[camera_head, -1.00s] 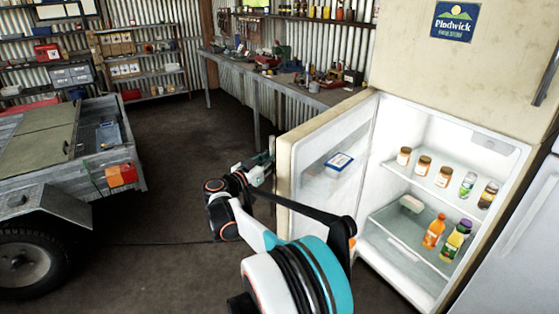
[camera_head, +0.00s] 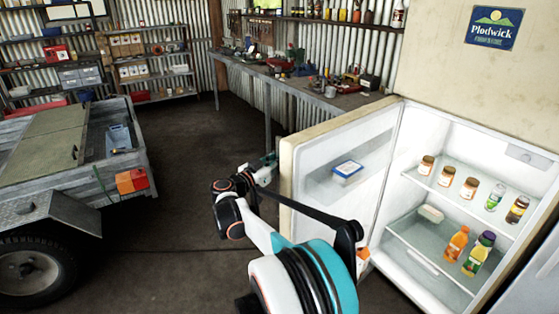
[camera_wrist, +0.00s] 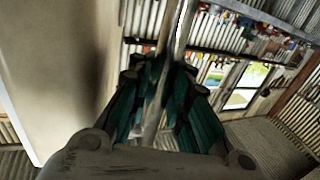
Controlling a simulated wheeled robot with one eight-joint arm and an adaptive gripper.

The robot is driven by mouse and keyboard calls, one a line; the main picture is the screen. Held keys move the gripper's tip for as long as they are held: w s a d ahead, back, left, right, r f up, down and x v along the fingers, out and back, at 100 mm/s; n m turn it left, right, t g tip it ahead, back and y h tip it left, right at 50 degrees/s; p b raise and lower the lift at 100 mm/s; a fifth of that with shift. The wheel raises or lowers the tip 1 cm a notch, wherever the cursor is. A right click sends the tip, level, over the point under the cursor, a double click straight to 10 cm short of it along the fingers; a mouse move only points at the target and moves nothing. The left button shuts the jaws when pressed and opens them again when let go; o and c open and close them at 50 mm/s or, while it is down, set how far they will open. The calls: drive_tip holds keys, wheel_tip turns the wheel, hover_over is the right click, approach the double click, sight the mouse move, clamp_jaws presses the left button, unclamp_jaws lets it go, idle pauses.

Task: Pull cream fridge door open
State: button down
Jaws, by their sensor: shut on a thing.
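In the wrist view, the cream outer face of the door (camera_wrist: 60,60) fills the left side. A long metal door handle (camera_wrist: 178,35) runs between the teal fingers of my gripper (camera_wrist: 160,78), which are shut on it. The fridge interior (camera_head: 440,140) is open to view. Its upper front bears a blue Plodwick sign (camera_head: 495,28).
Jars and bottles (camera_head: 470,187) stand on the fridge shelves, and a blue-lidded tub (camera_head: 347,171) sits in the door. A trailer (camera_head: 75,150) stands at the left. A cluttered workbench (camera_head: 335,100) is behind the door. Dark floor (camera_head: 190,130) is clear between trailer and bench.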

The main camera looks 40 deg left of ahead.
drive_tip(key=c, duration=1.9)
unclamp_jaws()
drive_tip(key=shift+s+a, duration=0.2)
drive_tip(key=shift+s, duration=0.05)
drive_tip(key=o, duration=0.4)
drive_tip(key=shift+s+a, duration=0.1)
drive_tip(key=shift+s, duration=0.05)
drive_tip(key=s, duration=0.7)
drive_tip(key=s+d, duration=0.1)
drive_tip(key=s, duration=0.3)
drive_tip(key=shift+s, duration=0.35)
